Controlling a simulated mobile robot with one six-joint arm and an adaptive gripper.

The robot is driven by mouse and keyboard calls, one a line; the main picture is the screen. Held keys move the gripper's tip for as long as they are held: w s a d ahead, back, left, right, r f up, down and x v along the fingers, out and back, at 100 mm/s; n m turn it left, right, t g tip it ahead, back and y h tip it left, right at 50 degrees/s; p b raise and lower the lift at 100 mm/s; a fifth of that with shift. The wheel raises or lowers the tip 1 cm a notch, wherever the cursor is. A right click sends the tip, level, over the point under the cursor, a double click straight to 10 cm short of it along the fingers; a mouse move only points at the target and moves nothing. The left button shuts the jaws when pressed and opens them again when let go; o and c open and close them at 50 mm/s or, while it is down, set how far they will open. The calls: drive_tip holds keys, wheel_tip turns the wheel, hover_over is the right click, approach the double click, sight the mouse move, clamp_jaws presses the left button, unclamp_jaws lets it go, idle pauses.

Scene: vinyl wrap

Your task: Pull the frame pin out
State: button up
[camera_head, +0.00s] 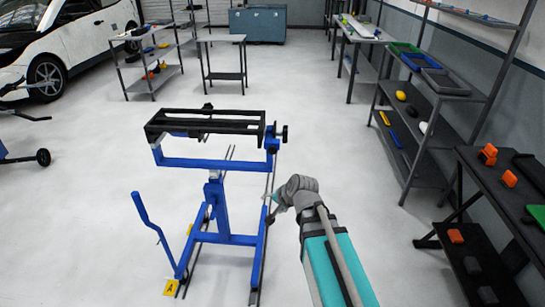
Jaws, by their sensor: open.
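A blue frame stand (222,220) with a black rectangular top frame (205,122) stands on the floor at centre left. Dark knobs (281,133) stick out at the right end of its top; I cannot tell for sure which one is the frame pin. My gripper (271,208) is at the end of my teal and grey arm, low and to the right of the stand's column. In the picture it overlaps the stand's right leg and lies below the knobs, apart from them. It is small here, but it is open and nothing shows in it.
Shelves (440,100) and a dark table (500,200) with orange items line the right side. A white car (60,40) is back left. The floor between stand and shelves is clear.

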drive_tip(key=w+a+r+m+t+y+b, duration=0.1)
drive_tip(key=w+a+r+m+t+b, duration=0.1)
drive_tip(key=w+a+m+t+b, duration=0.25)
drive_tip(key=w+a+r+m+t+y+b, duration=0.1)
drive_tip(key=w+r+m+t+b, duration=0.15)
drive_tip(key=w+m, duration=0.45)
drive_tip(key=m+t+h+b, duration=0.55)
drive_tip(key=m+h, duration=0.45)
drive_tip(key=m, duration=1.3)
approach(272, 152)
drive_tip(key=shift+s+a+r+g, duration=0.1)
drive_tip(key=shift+s+r+g, duration=0.1)
drive_tip(key=shift+s, duration=0.35)
drive_tip(key=shift+s+r+g, duration=0.15)
drive_tip(key=shift+s+r, duration=0.05)
drive_tip(key=shift+s, duration=0.4)
drive_tip(key=shift+w, duration=0.1)
drive_tip(key=w, duration=0.4)
drive_tip(key=w+d, duration=0.1)
drive_tip(key=w, duration=0.4)
drive_tip(key=w+d, duration=0.1)
drive_tip(key=w, duration=0.3)
drive_tip(key=shift+w+d, duration=0.2)
drive_tip(key=shift+w, duration=0.05)
